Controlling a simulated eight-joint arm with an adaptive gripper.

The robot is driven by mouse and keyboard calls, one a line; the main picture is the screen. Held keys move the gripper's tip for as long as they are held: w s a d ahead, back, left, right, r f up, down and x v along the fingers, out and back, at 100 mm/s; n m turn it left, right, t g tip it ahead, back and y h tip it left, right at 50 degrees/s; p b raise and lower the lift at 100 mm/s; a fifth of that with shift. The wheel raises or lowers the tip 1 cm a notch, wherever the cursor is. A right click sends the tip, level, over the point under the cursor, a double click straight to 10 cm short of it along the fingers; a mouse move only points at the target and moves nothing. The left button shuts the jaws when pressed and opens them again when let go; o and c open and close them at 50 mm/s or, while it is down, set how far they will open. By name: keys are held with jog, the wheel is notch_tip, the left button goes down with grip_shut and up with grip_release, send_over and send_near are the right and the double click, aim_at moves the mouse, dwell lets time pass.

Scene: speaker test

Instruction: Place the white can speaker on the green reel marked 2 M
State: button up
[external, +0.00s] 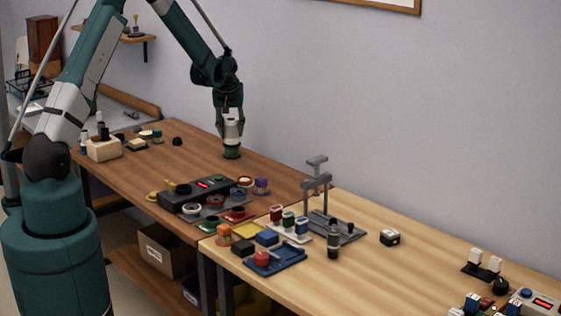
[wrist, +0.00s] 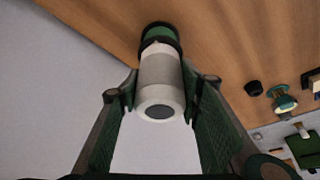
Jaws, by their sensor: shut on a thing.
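My gripper (external: 231,117) points down over the brown table and is shut on the white can speaker (external: 231,131). In the wrist view the can (wrist: 160,72) stands between the two pads of my gripper (wrist: 160,88), its round grey end facing the camera. The green reel (external: 232,153) is directly under the can. In the wrist view the reel (wrist: 158,32) shows past the can's far end, with a dark band between. The two look in line; I cannot tell whether they touch. The 2 M mark is not readable.
A dark console (external: 196,194) with several coloured round parts stands nearer the camera. A small black knob (external: 177,141) and a pale block (external: 103,148) are to the left. A grey stand (external: 318,205) is on the lighter table. The table around the reel is clear.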

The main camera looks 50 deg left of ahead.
jog(key=shift+f, duration=0.2)
jog(key=o, duration=1)
jog(key=shift+o, duration=0.2)
jog(key=shift+r, duration=0.15)
jog(key=v, duration=1.2)
jog(key=shift+p, duration=0.4)
